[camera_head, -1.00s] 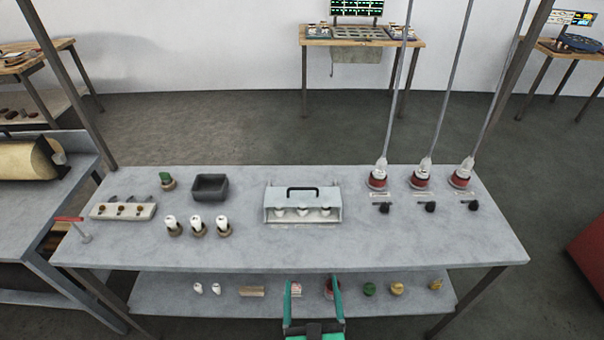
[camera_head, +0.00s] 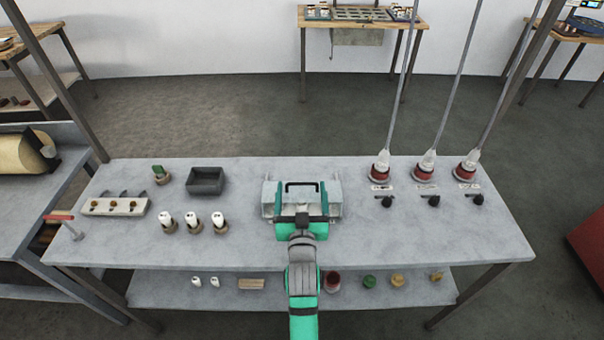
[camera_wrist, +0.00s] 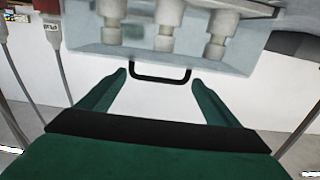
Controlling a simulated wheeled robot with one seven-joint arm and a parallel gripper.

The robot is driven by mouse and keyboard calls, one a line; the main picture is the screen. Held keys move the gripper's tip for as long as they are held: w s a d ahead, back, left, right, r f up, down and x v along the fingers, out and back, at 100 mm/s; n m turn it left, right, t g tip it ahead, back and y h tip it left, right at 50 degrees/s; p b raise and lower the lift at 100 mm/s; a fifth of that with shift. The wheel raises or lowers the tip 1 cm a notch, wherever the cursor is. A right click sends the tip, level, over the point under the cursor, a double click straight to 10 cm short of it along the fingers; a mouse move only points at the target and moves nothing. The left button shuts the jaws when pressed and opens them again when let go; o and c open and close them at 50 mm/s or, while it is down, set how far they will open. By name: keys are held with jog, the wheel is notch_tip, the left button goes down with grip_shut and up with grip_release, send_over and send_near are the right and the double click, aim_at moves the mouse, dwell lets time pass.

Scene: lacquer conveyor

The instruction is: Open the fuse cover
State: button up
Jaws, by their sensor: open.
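The fuse box (camera_head: 336,206) stands on the middle of the grey bench. Its pale, see-through cover (camera_head: 273,188) is down and bears a black bar handle (camera_head: 302,184). In the wrist view the cover (camera_wrist: 90,45) fills the top, with several white fuses (camera_wrist: 165,28) showing through it, and the black handle (camera_wrist: 160,78) juts from its edge. My green gripper (camera_head: 298,208) is at the front of the box, hiding its lower front. In the wrist view my gripper (camera_wrist: 160,80) is open, one finger on each side of the handle; both look apart from it.
White fuses in holders (camera_head: 193,222), a dark tray (camera_head: 206,181) and a strip with several knobs (camera_head: 115,207) lie to the left. Red-based connectors (camera_head: 424,166) on hanging rods and black knobs (camera_head: 433,200) lie to the right. The bench's front right is clear.

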jog(key=shift+w, duration=3.35)
